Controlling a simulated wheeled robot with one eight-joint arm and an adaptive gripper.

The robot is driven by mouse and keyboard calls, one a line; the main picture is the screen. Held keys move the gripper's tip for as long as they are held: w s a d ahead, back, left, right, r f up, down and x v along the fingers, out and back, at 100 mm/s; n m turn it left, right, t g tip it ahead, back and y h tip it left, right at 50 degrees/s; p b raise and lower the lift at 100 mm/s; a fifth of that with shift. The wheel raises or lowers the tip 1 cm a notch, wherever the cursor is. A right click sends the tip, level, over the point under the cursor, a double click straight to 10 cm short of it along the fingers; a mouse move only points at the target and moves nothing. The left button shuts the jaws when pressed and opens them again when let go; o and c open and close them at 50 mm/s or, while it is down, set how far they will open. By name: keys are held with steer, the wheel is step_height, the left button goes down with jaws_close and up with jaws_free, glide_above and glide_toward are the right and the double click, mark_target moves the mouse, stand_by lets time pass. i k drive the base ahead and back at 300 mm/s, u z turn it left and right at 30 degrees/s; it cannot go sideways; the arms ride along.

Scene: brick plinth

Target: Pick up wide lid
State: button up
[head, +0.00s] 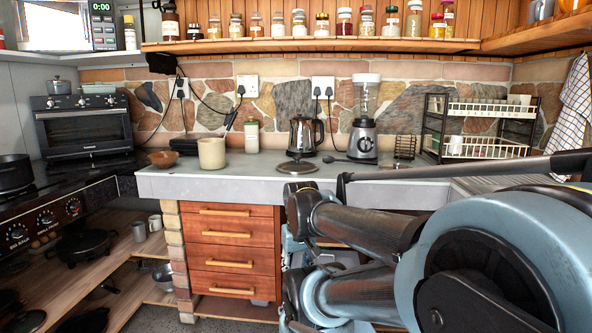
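A wide, flat, round lid (298,167) with a small knob on top lies on the pale grey countertop (228,182), close to its front edge. My arm fills the lower right of the head view, in front of the counter and to the right of the lid. I cannot make out any gripper fingers in this view. Nothing of my arm is seen touching the lid.
Behind the lid are the kettle (301,138) and a blender (363,125). A beige pot (211,153) stands to its left, and a dish rack (478,130) to the right. Wooden drawers (231,250) are below.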

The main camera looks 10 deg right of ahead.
mark_target(297, 168)
steer(key=k, duration=1.05)
steer(key=z, duration=0.5)
steer(key=i, duration=1.5)
steer(key=z, duration=0.1)
